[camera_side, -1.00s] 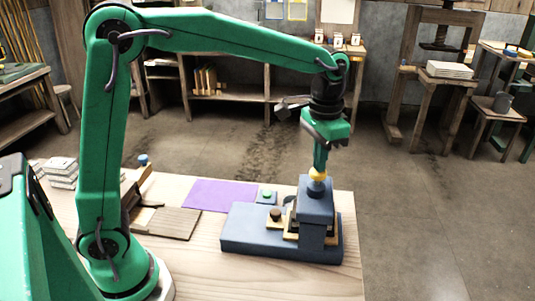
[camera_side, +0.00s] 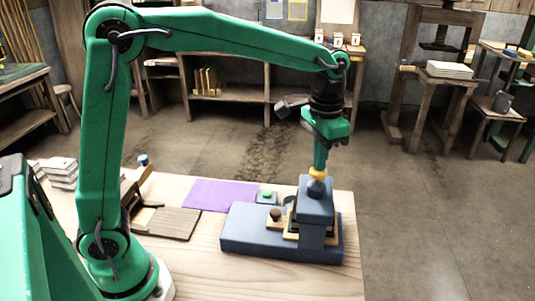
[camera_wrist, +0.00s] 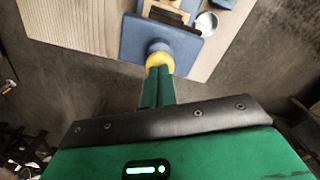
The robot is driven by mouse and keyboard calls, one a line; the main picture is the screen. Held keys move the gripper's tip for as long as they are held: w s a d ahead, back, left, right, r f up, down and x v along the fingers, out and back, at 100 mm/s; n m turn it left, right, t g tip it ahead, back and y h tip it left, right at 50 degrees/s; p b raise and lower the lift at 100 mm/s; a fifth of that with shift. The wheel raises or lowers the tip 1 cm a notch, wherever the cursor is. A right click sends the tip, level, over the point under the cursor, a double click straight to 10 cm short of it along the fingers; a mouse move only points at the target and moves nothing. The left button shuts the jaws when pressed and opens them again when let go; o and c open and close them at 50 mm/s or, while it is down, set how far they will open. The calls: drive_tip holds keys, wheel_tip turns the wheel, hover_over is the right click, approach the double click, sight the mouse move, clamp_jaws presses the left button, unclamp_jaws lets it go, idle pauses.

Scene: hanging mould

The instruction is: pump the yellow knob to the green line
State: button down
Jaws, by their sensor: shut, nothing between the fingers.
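The yellow knob (camera_side: 317,174) sits on top of the blue-grey press (camera_side: 314,208), above a rounded blue collar. It also shows in the wrist view (camera_wrist: 159,60), partly covered by my fingers. My gripper (camera_side: 320,165) points straight down with its fingers together, and its tips are at the top of the knob. Whether they touch or press on it is hard to tell. My gripper shows in the wrist view (camera_wrist: 158,72) too, with nothing between the fingers. I cannot make out a green line in either view.
The press has a long blue-grey base (camera_side: 262,243) with a small dark knob (camera_side: 275,214) on it. A green button (camera_side: 267,195) is behind it. A purple sheet (camera_side: 222,194) and a wooden board (camera_side: 174,222) lie to the left. The table's right edge is close to the press.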

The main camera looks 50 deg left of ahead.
drive_tip(key=shift+r, duration=0.4)
drive_tip(key=shift+f, duration=1.15)
drive_tip(key=shift+r, duration=1.2)
drive_tip(key=shift+r, duration=2.95)
drive_tip(key=shift+s+r, duration=0.1)
